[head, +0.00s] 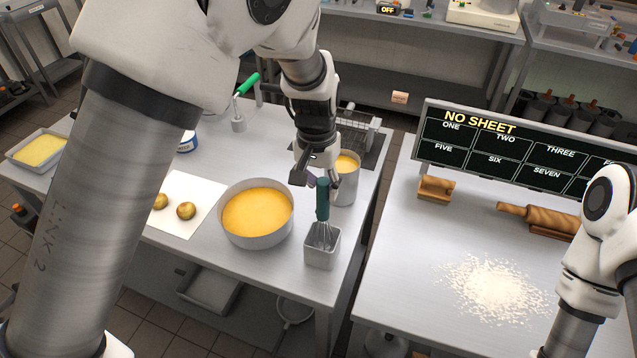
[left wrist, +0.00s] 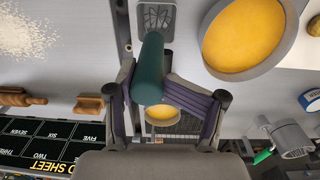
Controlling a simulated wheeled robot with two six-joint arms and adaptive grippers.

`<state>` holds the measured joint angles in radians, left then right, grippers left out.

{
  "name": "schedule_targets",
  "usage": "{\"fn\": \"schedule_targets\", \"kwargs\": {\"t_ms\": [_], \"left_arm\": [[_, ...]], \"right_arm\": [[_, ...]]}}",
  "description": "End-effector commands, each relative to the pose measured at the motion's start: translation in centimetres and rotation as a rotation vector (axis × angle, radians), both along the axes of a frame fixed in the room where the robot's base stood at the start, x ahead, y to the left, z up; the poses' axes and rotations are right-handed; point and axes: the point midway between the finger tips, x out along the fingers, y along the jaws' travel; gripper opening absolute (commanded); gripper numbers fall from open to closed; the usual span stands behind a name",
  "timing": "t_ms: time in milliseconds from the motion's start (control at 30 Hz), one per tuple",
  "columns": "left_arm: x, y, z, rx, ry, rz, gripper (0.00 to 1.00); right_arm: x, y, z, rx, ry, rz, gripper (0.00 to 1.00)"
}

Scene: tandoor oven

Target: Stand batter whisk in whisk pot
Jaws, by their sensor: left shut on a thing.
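The batter whisk has a dark green handle (head: 322,199) and wire loops. It stands about upright, with its wires inside the mouth of the square grey metal whisk pot (head: 322,255) at the table's front right. Whether the wires touch the pot's floor is hidden. My left gripper (head: 321,181) is shut on the whisk near the top of its handle, above the pot. In the left wrist view the green handle (left wrist: 149,72) lies between my fingers (left wrist: 163,106), and the pot (left wrist: 156,18) shows beyond it with the wires over its opening. My right gripper is out of view.
A wide pan of yellow batter (head: 257,213) stands just left of the pot. A tall pot of yellow liquid (head: 345,180) stands close behind. A white sheet (head: 184,218) with brown balls lies farther left. A second table (head: 400,263) with flour is at the right, across a gap.

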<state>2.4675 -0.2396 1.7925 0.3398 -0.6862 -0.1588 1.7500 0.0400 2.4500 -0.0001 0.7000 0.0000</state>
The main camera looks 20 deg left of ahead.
Motion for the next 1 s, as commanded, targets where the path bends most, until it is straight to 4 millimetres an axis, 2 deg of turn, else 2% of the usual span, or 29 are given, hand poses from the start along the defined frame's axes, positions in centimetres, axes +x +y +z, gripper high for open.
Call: {"fn": "schedule_targets", "kwargs": {"t_ms": [733,767,800,833,867,1000], "left_arm": [[0.0,0.0,-1.9,0.0,0.001,0.0,0.0],[0.0,0.0,-1.8,0.0,0.001,0.0,0.61],[0.0,0.0,-1.8,0.0,0.0,0.0,0.75],[0.0,0.0,-1.8,0.0,0.0,0.0,0.86],[0.0,0.0,-1.8,0.0,0.0,0.0,0.9],[0.0,0.0,-1.8,0.0,0.0,0.0,0.9]], "right_arm": [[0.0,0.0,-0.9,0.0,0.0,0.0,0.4],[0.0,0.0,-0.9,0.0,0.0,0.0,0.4],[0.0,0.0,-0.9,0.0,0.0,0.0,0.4],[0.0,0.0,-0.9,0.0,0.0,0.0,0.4],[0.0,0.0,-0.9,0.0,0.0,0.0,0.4],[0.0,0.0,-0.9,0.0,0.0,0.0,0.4]]}}
